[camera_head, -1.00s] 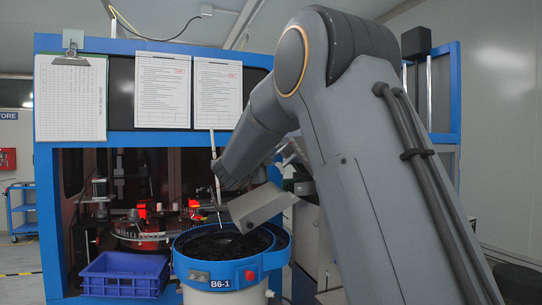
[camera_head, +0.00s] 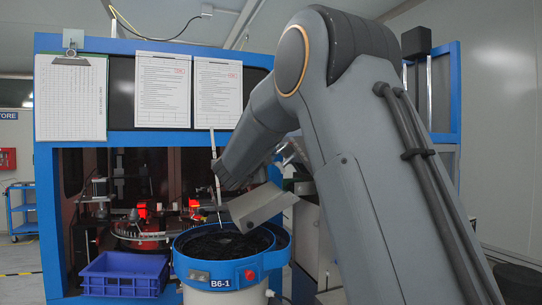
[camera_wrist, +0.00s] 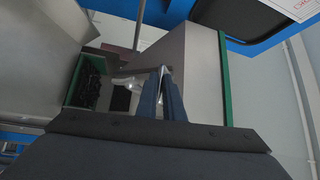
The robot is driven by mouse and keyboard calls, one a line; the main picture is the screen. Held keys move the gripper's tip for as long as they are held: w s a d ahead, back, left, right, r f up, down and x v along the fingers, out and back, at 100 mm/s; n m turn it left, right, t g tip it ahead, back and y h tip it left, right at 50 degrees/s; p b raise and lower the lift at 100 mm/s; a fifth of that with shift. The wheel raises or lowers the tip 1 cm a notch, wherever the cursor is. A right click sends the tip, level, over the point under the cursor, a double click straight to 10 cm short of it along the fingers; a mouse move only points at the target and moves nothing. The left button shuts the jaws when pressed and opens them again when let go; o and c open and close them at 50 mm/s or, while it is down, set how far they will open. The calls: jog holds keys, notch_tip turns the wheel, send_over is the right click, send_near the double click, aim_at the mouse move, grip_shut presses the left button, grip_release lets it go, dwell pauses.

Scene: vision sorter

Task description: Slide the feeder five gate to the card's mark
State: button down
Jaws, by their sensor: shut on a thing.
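In the wrist view my gripper (camera_wrist: 162,88) has its two dark blue fingers close together, shut on a thin pale metal piece (camera_wrist: 160,72), which looks like the feeder gate. The fingers reach in between the green-edged metal walls of a feeder hopper (camera_wrist: 205,72). Dark small parts (camera_wrist: 88,82) lie in the opening at left. In the head view the gripper is hidden behind my arm and a grey metal chute (camera_head: 258,205). I cannot make out the card's mark, or a number on this feeder.
A round bowl feeder marked B6-1 (camera_head: 225,280) stands in front with dark parts in it. A blue bin (camera_head: 123,285) is at its left. A clipboard (camera_head: 70,100) and two sheets (camera_head: 163,90) hang on the blue frame. Metal walls stand close around the fingers.

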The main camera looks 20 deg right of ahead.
jog(key=shift+d+f+b, duration=0.65)
jog(key=shift+f+b, duration=0.25)
jog(key=shift+d+f+b, duration=0.65)
jog(key=shift+f+b, duration=0.2)
jog(key=shift+b, duration=0.05)
jog(key=shift+r, duration=0.1)
jog(key=c, duration=1.9)
grip_release()
jog(key=shift+a, duration=0.1)
jog(key=b, duration=0.3)
send_near(278, 163)
jog(key=shift+w+d+r, duration=0.2)
jog(key=shift+w+d, duration=0.05)
jog(key=shift+d, duration=0.3)
jog(key=shift+r, duration=0.1)
